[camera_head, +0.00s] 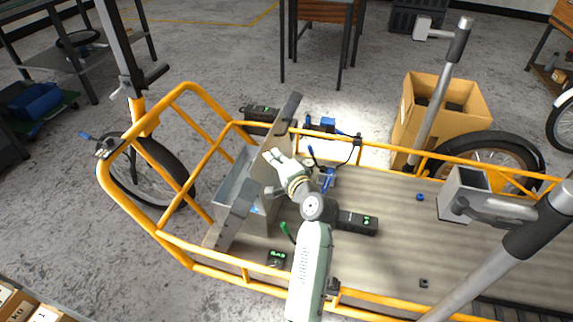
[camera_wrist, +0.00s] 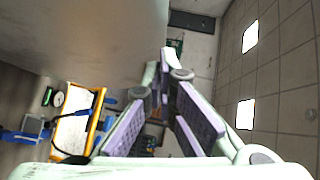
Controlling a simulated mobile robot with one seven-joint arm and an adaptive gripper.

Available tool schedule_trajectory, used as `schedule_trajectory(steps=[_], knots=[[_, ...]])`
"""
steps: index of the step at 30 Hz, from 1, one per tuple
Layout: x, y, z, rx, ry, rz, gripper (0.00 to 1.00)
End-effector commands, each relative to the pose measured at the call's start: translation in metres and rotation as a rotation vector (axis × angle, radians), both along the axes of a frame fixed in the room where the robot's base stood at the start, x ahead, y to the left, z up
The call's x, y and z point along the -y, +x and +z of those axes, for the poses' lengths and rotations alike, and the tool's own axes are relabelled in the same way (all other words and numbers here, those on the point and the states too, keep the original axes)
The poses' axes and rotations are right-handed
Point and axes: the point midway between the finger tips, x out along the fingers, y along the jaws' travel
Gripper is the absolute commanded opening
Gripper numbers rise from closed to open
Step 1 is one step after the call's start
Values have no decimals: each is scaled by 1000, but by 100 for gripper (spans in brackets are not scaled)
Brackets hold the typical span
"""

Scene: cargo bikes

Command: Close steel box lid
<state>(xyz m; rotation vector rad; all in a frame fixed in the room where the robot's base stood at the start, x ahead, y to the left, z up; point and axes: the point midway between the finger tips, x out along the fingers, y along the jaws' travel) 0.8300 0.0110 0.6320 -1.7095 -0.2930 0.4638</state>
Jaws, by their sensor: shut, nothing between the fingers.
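The steel box (camera_head: 232,187) stands at the left end of the cargo bike's bed, with its lid (camera_head: 254,172) raised and standing steeply along its right side. Dark strips sit near both ends of the lid. My gripper (camera_head: 270,154) is shut and empty, its fingertips at the lid's upper part in the head view. I cannot tell whether they touch it. In the wrist view my gripper (camera_wrist: 167,62) has its fingertips together, and a large plain grey surface fills the upper left. My arm hides part of the lid and box.
A yellow tube rail (camera_head: 180,240) surrounds the wooden bed (camera_head: 390,215). Black devices with green lights (camera_head: 357,222) and blue-handled tools (camera_head: 327,180) lie near my arm. A small metal container (camera_head: 463,190) stands farther right. A cardboard box (camera_head: 410,115) is behind the bike.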

Motion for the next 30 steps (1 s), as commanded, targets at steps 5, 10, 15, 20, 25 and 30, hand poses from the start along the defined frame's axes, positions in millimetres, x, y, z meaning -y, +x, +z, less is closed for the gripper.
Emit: schedule_trajectory(steps=[5,10,15,20,25,30], knots=[[-11,4,-2,0,1,-1,0],[-13,4,-2,1,0,-2,0],[-12,4,-2,1,1,-2,0],[-26,8,-1,-1,2,3,0],[-38,12,-3,0,2,-1,0],[-37,12,-4,1,1,-2,0]])
